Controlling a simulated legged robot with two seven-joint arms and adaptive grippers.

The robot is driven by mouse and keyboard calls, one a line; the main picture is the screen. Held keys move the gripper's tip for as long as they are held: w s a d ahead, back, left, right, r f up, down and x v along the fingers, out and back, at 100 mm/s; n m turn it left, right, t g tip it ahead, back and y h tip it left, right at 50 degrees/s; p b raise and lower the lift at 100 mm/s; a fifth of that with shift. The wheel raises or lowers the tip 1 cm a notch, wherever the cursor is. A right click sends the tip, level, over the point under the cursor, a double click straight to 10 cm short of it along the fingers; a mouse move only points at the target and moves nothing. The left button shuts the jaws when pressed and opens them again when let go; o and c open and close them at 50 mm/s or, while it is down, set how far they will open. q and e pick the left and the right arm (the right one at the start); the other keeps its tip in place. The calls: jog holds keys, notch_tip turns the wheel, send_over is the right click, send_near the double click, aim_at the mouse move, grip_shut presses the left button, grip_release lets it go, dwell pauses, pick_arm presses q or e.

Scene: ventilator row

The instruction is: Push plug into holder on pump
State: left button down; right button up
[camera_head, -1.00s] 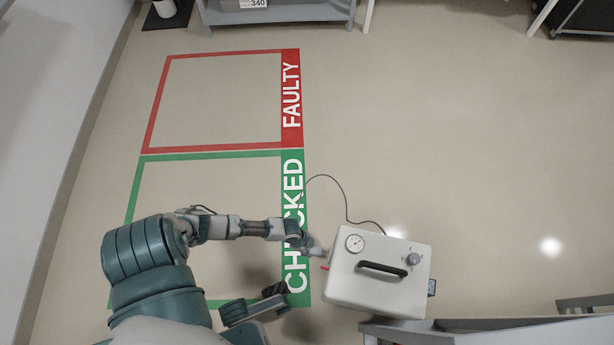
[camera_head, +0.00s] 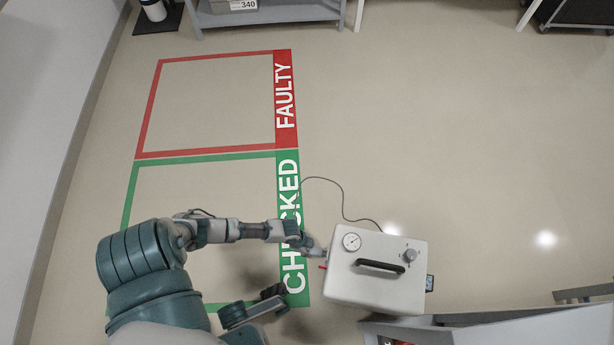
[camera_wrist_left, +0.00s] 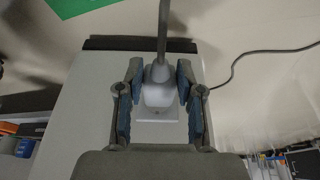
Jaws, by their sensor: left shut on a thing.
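The pump is a white box (camera_head: 375,292) with a round gauge, a black handle and a knob on top. It stands on the floor at the lower middle of the head view. My left gripper (camera_head: 322,252) is at its left side, close against that face. In the left wrist view my left gripper (camera_wrist_left: 159,98) is shut on the pale grey plug (camera_wrist_left: 158,92), with a dark stem rising from it. A small white square plate (camera_wrist_left: 157,114), perhaps the holder, lies directly behind the plug on the pump face. I cannot tell how deep the plug sits.
A thin dark cable (camera_head: 342,195) loops over the floor behind the pump. A red peg (camera_head: 322,267) sticks out of the pump's left side. Grey furniture (camera_head: 500,335) is close at the lower right. Floor beyond the pump is clear.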

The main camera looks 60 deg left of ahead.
pick_arm(q)
jog(key=shift+w+d, duration=0.6)
jog(key=shift+w, duration=0.05)
jog(key=shift+w+d+r, duration=0.1)
jog(key=shift+w+r, duration=0.05)
jog(key=shift+w, duration=0.05)
dwell(0.7)
jog(key=c, duration=0.7)
grip_release()
jog(key=shift+o, duration=0.2)
jog(key=shift+s, duration=0.1)
jog(key=shift+s+a+r, duration=0.1)
jog(key=shift+a+r, duration=0.1)
jog(key=shift+r, duration=0.1)
jog(key=v, duration=1.1)
